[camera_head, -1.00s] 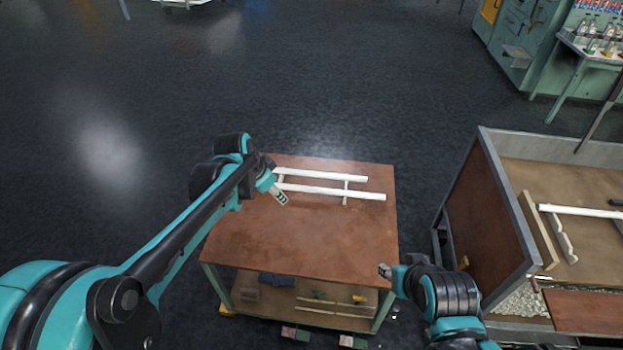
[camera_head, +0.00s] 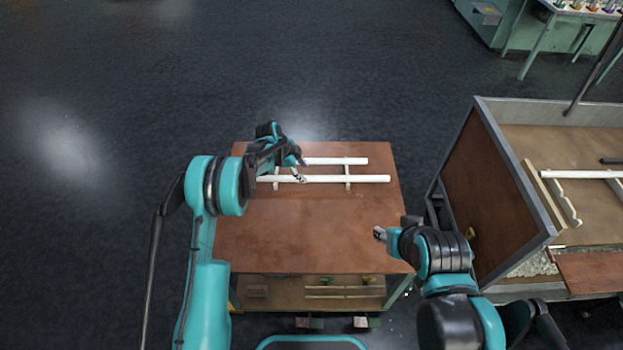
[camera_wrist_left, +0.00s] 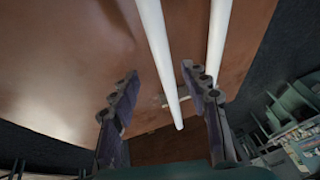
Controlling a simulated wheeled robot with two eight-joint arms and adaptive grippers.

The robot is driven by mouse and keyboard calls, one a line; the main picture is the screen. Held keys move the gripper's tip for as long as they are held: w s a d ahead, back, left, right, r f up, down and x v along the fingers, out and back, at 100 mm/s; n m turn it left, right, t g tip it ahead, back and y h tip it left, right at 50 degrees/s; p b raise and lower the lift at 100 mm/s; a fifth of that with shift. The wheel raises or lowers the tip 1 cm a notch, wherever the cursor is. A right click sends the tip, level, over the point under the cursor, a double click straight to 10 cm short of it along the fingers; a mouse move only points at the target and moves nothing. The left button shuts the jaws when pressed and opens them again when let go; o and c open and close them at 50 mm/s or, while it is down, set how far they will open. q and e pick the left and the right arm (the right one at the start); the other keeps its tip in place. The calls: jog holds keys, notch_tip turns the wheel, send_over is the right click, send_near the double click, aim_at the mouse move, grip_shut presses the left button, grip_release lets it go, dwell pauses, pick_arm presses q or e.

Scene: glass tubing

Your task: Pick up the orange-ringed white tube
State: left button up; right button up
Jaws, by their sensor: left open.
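Two long white tubes lie side by side across a rack on the brown table (camera_head: 305,225): a far tube (camera_head: 340,161) and a near tube (camera_head: 355,179). No orange ring can be made out on either. My left gripper (camera_head: 301,171) is open above the left part of the tubes. In the left wrist view, one white tube (camera_wrist_left: 157,45) runs between the open fingers (camera_wrist_left: 158,82), and the other (camera_wrist_left: 218,38) passes beside the right finger. Neither appears gripped. My right gripper (camera_head: 379,234) is over the table's right side, too small to read.
The pale rack (camera_head: 347,170) holds the tubes just above the table. At the right stands a large open-topped bin (camera_head: 490,180) with another white tube (camera_head: 580,174) in it. The table's front half is clear.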

aim_at(307, 177)
pick_arm(q)
jog(key=b+x, duration=0.1)
jog(key=x, duration=0.2)
jog(key=b+x, duration=0.1)
jog(key=x, duration=0.1)
jog(key=shift+w+a+f+b, duration=0.2)
jog(key=shift+w+f+b, duration=0.05)
jog(key=shift+w+b, duration=0.1)
jog(key=shift+s+r, duration=0.1)
grip_shut()
